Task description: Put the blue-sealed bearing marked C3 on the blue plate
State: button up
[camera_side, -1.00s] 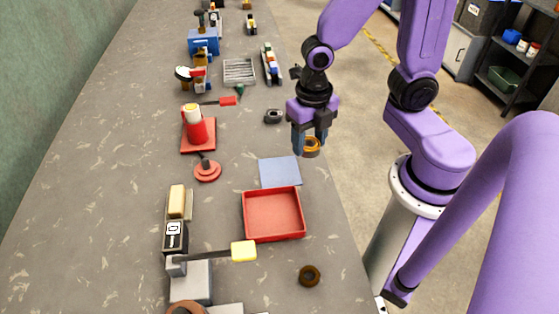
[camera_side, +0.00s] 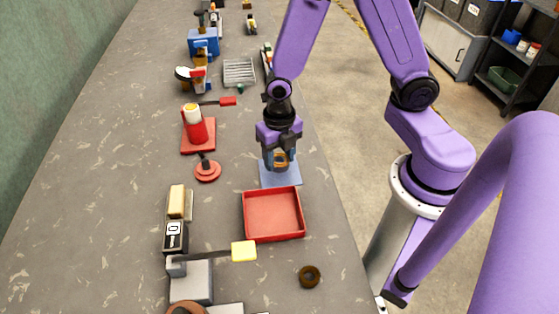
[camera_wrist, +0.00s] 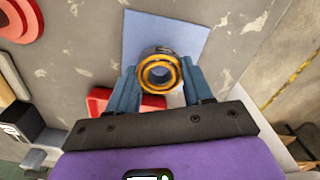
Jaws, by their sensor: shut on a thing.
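My gripper (camera_side: 281,160) is shut on a ring-shaped bearing (camera_wrist: 160,72) with an orange face and a dark outer rim. In the side view the bearing (camera_side: 281,158) is between the fingertips. I see no blue seal and cannot read a C3 mark on it. The blue plate (camera_side: 270,179) is a flat square beneath the gripper, partly covered by it. It also shows in the wrist view (camera_wrist: 138,36), behind the bearing. The bearing appears over the plate; I cannot tell whether it touches.
A red tray (camera_side: 246,216) lies just in front of the plate. A brown ring (camera_side: 309,276) lies near the table's right edge. A red round-based piece (camera_side: 207,172) and a red stand (camera_side: 196,130) are to the left. The table between them and the plate is clear.

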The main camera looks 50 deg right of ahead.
jog(key=shift+f, duration=0.95)
jog(key=shift+f, duration=0.1)
jog(key=o, duration=1.3)
jog(key=shift+c, duration=0.2)
notch_tip(320, 180, up, 12)
jog(key=s+d+r+m, duration=0.1)
jog(key=s+r+m, duration=0.1)
jog(key=s+m, duration=0.6)
jog(key=s+d+r+m, duration=0.1)
jog(key=s+r+m, duration=0.2)
jog(key=s+m, duration=0.5)
jog(key=shift+r+m, duration=0.25)
jog(key=shift+m, duration=1.15)
